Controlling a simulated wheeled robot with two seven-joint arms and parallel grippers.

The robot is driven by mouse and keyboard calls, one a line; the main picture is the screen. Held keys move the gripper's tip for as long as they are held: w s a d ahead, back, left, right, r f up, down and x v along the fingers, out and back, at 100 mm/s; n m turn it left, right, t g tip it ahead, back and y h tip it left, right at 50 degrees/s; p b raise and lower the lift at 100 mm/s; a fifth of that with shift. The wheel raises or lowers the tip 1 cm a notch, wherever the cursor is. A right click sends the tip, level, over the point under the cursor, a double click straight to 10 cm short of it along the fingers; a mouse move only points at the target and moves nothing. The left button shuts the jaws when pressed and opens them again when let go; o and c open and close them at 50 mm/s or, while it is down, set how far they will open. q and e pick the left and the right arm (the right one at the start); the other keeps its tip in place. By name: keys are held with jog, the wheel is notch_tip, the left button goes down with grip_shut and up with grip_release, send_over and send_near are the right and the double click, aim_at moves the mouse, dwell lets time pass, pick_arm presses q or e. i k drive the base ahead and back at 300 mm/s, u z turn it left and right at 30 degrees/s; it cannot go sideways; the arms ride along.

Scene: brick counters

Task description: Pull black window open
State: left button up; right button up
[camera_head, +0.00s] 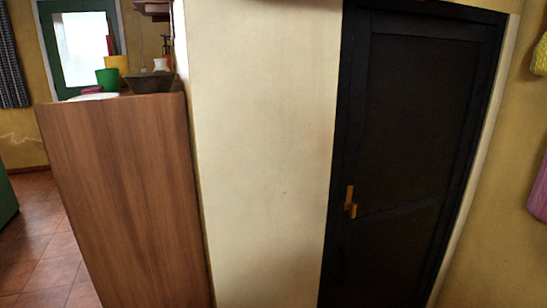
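A tall black panelled window or door (415,125) in a black frame fills the right part of the head view. It looks shut. A small brass-coloured handle (350,202) sits on its left side, at about mid-height. The lower end of the panel runs out of the picture. Neither of my grippers shows in this view, so nothing is seen touching the handle or panel.
A cream wall (262,150) stands left of the black frame. A brown wooden cabinet side (125,200) is further left, with a green cup (108,79) and a dark bowl (150,83) on top. Tiled floor (45,245) shows at the lower left.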

aim_at(416, 85)
jog(key=u, duration=1.4)
jog(key=i, duration=0.85)
jog(key=z, duration=1.5)
